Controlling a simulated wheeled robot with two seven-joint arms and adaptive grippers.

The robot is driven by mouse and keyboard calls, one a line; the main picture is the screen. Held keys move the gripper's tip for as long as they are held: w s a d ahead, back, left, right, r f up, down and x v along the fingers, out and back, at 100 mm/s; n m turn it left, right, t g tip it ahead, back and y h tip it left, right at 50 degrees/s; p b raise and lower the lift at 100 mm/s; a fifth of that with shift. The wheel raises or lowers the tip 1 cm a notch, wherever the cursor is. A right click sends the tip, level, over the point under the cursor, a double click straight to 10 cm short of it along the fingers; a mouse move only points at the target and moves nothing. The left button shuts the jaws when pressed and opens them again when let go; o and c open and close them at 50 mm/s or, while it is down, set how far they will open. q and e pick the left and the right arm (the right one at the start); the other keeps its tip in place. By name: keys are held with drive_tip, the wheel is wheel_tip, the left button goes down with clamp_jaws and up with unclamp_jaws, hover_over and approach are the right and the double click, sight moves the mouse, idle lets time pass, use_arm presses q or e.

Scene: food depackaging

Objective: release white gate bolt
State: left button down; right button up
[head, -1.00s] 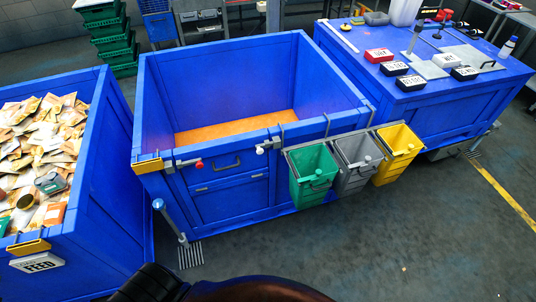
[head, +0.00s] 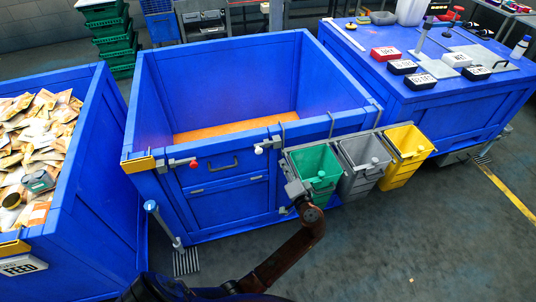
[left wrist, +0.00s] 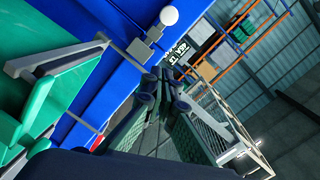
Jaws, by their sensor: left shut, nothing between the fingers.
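The white gate bolt (head: 259,150) has a round white knob and sits at the top of the blue crate's front gate (head: 228,198), right of centre. Its knob also shows near the top of the left wrist view (left wrist: 168,16). My left gripper (head: 289,170) is below and right of the bolt, in front of the crate and beside the green bin. Its fingers (left wrist: 163,82) are shut and empty, apart from the knob. A red-knobbed bolt (head: 194,163) is on the gate's left side. My right gripper is not in view.
Green (head: 316,164), grey (head: 362,155) and yellow (head: 407,145) bins hang at the crate's front right, close to my left gripper. A post with a pale blue top (head: 151,206) stands at front left. A blue feed crate (head: 93,170) is at left.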

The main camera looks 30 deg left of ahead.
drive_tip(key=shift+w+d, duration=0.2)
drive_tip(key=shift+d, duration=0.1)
use_arm(q)
drive_tip(key=w+a+f+b, duration=0.1)
drive_tip(key=w+a+f, duration=0.2)
drive_tip(key=a, duration=0.7)
drive_tip(key=shift+w+a, duration=0.25)
drive_tip(key=shift+w, duration=0.3)
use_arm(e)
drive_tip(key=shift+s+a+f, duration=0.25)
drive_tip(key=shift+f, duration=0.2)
